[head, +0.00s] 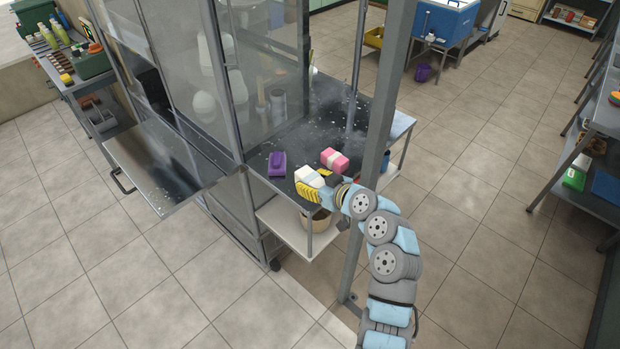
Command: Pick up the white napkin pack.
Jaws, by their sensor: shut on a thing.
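The white napkin pack (308,176) is at the front edge of the dark worktop (258,165), in the middle of the head view. My gripper (317,185), with yellow and black parts, is shut on it from the front right. The near side of the pack is partly hidden by the gripper. I cannot tell whether the pack touches the worktop or is just above it.
A pink pack with a white band (335,160) lies close behind the gripper. A purple pack (277,163) lies to the left. Glass panels (263,75) enclose the area behind.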

